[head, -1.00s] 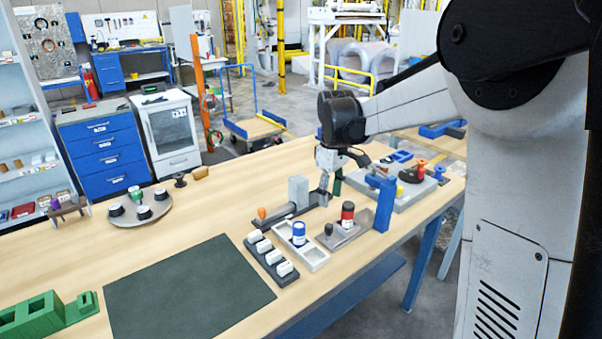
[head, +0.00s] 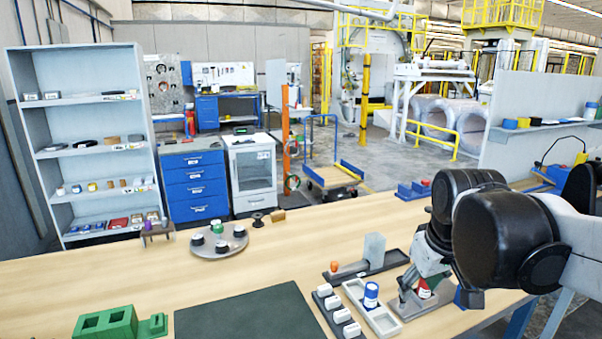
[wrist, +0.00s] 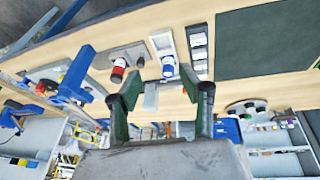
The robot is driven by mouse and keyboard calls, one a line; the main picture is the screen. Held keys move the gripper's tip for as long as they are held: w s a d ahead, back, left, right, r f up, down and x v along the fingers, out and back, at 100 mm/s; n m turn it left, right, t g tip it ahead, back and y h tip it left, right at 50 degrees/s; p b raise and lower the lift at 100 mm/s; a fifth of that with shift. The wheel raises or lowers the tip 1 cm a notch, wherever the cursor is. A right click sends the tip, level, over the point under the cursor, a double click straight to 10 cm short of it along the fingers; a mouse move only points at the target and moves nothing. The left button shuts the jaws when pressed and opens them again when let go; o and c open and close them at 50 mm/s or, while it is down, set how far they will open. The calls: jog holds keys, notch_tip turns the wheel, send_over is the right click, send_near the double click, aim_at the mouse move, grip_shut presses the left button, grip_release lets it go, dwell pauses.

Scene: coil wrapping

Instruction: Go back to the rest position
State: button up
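My gripper (wrist: 160,84) is open in the wrist view. Its two green-padded fingers stand apart and nothing is held between them. In the head view my gripper (head: 426,265) hangs over the right part of the wooden bench (head: 130,285), partly in front of the red-and-white can (head: 424,289). The can also shows in the wrist view (wrist: 118,72), standing on its grey plate left of the left finger. Whether the gripper touches anything in the head view is hard to tell.
A blue-and-white can (head: 371,295) stands in a white tray (head: 381,319), beside a rack of white blocks (head: 333,303). A dark mat (head: 250,318) and round tray (head: 219,243) lie left. Free bench separates them.

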jog(key=s+a+f+m+t, duration=0.2)
jog(key=s+f+m+t, duration=0.1)
jog(key=s, duration=0.8)
jog(key=shift+f, duration=0.25)
